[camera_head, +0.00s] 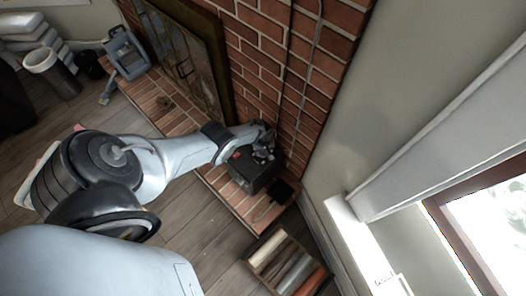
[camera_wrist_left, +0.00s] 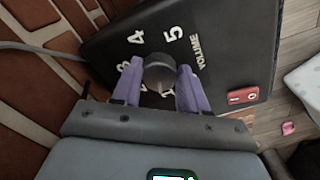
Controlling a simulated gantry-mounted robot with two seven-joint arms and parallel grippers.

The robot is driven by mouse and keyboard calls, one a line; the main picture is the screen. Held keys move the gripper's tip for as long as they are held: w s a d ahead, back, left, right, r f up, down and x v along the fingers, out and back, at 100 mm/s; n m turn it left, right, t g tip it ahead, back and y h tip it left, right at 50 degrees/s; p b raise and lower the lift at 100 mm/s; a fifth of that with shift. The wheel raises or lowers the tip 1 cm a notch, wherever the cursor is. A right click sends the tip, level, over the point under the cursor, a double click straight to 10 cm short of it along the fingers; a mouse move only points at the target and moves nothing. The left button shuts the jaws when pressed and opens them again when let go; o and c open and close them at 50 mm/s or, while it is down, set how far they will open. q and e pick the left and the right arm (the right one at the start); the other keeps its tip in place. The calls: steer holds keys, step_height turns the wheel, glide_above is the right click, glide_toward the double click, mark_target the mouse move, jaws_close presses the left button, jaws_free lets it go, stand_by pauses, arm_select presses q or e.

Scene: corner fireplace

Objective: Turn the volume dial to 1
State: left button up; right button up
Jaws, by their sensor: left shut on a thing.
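A black box (camera_head: 252,176) stands on the brick hearth against the brick wall; its panel (camera_wrist_left: 222,45) fills much of the left wrist view. The panel carries white numbers around a round dark dial (camera_wrist_left: 159,72), the word VOLUME and a red switch (camera_wrist_left: 243,95). The numbers 4 and 5 are readable; others are partly hidden by my fingers. My left gripper (camera_wrist_left: 158,88) has its two purple fingers on either side of the dial, shut on it. It shows at the box in the head view (camera_head: 265,141). I cannot tell where the dial points. My right gripper is not in view.
The brick wall (camera_head: 330,40) rises close behind the box, and a grey cable (camera_wrist_left: 40,48) runs to the box's side. A crate (camera_head: 285,262) with rolled items stands on the wooden floor nearby.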

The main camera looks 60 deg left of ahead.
mark_target(263, 153)
arm_select(q)
steer(key=shift+n, duration=1)
steer(key=o, duration=1.1)
steer(key=shift+c, duration=0.2)
steer(key=shift+r+p, duration=0.7)
step_height(263, 153, up, 10)
steer(key=p, duration=0.9)
steer(key=shift+f, duration=0.25)
